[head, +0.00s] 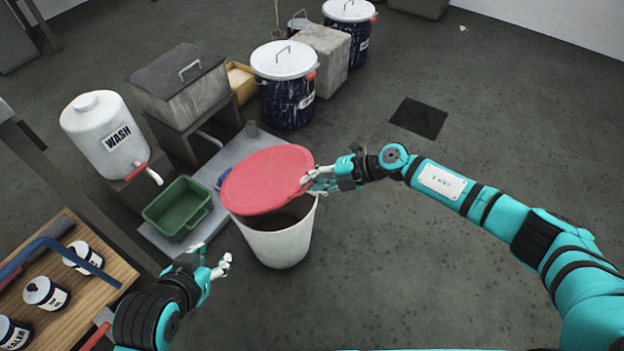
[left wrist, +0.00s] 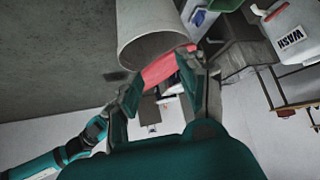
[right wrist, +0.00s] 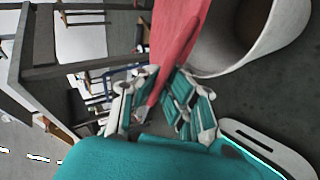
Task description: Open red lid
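The red lid (head: 266,180) is tilted up over the white bucket (head: 279,243), and the bucket's dark inside shows below it. My right gripper (head: 312,181) is at the lid's right edge. In the right wrist view its fingers (right wrist: 155,95) are on either side of the red lid (right wrist: 176,40), pinching its rim. The bucket's open mouth (right wrist: 285,22) is beside it. My left gripper (head: 222,266) is left of the bucket, apart from it, with its fingers spread and nothing between them. The left wrist view shows the bucket (left wrist: 150,30) and the lid (left wrist: 163,68) beyond the fingers.
A green bin (head: 178,207) and a white WASH tank (head: 105,135) stand left of the bucket. A wooden table (head: 85,295) with several small cans is at the lower left. Dark blue drums (head: 287,100) stand behind.

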